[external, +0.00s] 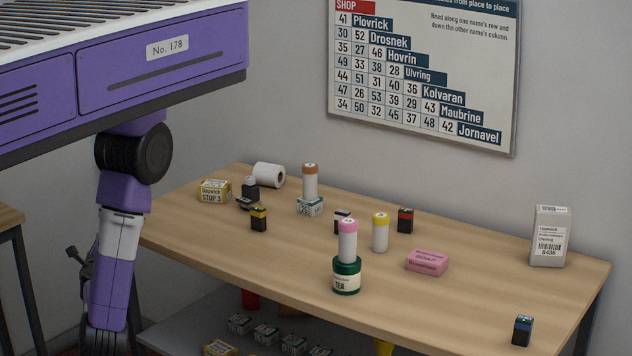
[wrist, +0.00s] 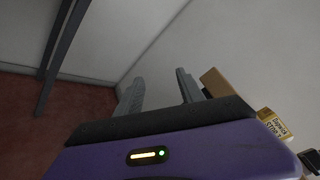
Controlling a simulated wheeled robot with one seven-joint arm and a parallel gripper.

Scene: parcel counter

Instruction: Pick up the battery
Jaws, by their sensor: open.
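Several small black blocks with coloured tops look like batteries. One with a yellow-orange top (external: 259,219) stands at the table's left part. One with a red top (external: 405,221) stands right of the middle. One with a blue top (external: 522,330) stands near the front right corner. Another dark block (external: 341,222) is partly hidden behind a pink-capped white cylinder (external: 347,242). My gripper (external: 107,343) hangs low beside the table's left end, away from all of them. In the wrist view my gripper (wrist: 158,88) shows two separated fingers with nothing between them.
The wooden table (external: 470,285) also holds a green tea tin (external: 346,276) under the pink-capped cylinder, a yellow-capped cylinder (external: 380,233), a pink box (external: 427,262), a white carton (external: 550,237), a paper roll (external: 269,174) and a yellow box (external: 214,191). A shelf with boxes lies below.

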